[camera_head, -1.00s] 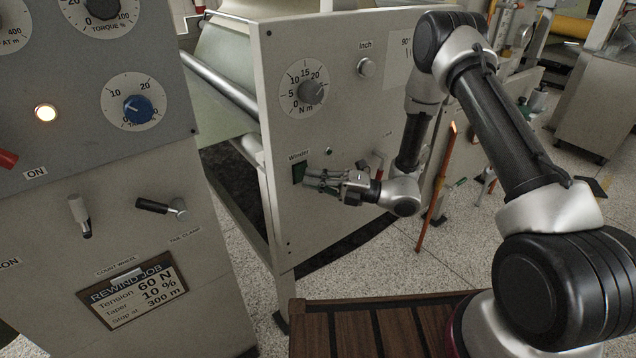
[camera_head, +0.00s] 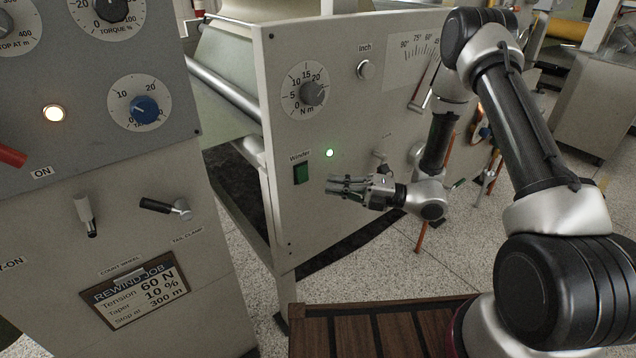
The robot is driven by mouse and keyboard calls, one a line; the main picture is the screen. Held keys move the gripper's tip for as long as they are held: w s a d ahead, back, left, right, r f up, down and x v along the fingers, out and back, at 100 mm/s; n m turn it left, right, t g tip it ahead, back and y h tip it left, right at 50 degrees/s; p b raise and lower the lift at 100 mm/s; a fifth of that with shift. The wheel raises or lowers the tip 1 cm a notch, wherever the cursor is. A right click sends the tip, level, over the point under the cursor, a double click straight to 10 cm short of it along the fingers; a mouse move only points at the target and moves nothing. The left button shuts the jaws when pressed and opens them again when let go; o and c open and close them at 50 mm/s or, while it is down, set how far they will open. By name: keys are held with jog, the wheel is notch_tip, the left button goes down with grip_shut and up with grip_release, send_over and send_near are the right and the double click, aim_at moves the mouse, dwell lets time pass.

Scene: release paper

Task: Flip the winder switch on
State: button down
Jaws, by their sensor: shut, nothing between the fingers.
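The winder switch (camera_head: 301,174) is a green rocker on the cream machine panel (camera_head: 285,215), under the label "Winder". Its whole face shows in the head view. A small green lamp (camera_head: 329,153) up and right of the switch is lit. My gripper (camera_head: 331,186) is shut and empty. Its fingers point left toward the switch, with a gap between the fingertips and the switch in the picture.
An Nm dial (camera_head: 304,90) and an Inch button (camera_head: 366,70) sit higher on the same panel. A control cabinet with a blue knob (camera_head: 145,109), levers and a job plate (camera_head: 135,290) stands at the left. A slatted wooden surface (camera_head: 345,335) lies below.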

jog(key=r+v, duration=0.1)
jog(key=v, duration=0.5)
jog(key=shift+s+d, duration=0.2)
jog(key=shift+d, duration=0.1)
